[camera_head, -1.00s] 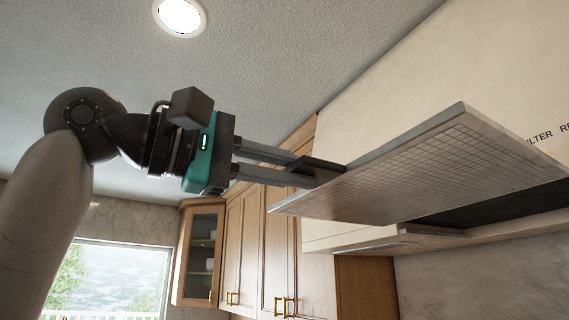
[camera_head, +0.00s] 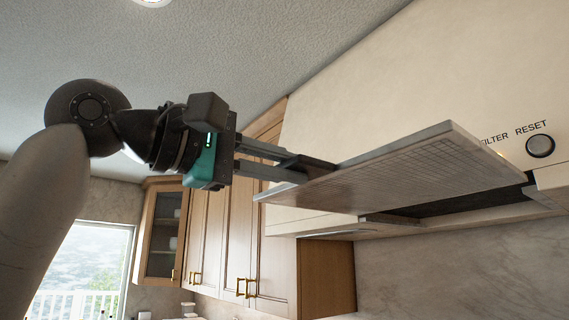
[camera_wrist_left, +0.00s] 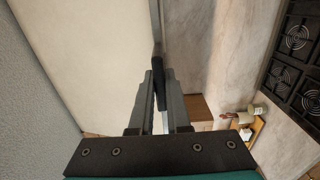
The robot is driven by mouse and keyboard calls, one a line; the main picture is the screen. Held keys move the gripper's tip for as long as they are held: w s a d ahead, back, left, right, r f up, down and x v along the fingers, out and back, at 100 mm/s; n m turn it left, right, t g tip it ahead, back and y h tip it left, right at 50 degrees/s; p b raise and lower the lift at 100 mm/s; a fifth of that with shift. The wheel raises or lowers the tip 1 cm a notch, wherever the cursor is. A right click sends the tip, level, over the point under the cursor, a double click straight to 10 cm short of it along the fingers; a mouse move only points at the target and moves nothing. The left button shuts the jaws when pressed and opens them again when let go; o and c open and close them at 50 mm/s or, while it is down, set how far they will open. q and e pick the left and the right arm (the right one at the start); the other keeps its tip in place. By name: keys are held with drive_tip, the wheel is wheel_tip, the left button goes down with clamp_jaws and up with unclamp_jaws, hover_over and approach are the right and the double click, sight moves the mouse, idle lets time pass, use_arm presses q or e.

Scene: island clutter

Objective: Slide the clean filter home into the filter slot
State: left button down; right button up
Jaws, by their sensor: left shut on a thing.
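The clean filter (camera_head: 400,172) is a flat, pale metal panel with a fine mesh underside. It is slightly tilted in the head view. My left gripper (camera_head: 303,167) comes from the left and is shut on the filter's dark handle at its near-left edge. In the left wrist view, the fingers (camera_wrist_left: 159,95) close on the dark handle (camera_wrist_left: 158,78). The filter slot (camera_head: 465,205) is a dark opening in the hood's underside, behind and below the filter, partly hidden by it. A gap shows between filter and slot at the right. My right gripper is not in view.
The cream range hood (camera_head: 390,90) fills the right, with a round FILTER RESET button (camera_head: 540,146). Wooden cabinets (camera_head: 270,235) stand behind it. A black cooktop (camera_wrist_left: 298,60) lies below at the right of the wrist view. Open air surrounds my arm at the left.

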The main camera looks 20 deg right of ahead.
sight(318, 173)
use_arm(q)
drive_tip(key=shift+r, duration=0.1)
idle(0.5)
drive_tip(key=shift+d, duration=0.1)
drive_tip(key=shift+w+d+p, duration=0.15)
drive_tip(key=shift+d+p, duration=0.2)
idle(0.9)
drive_tip(key=shift+d, duration=0.1)
drive_tip(key=shift+p+x, duration=1.15)
drive_tip(key=shift+x, duration=0.8)
idle(0.4)
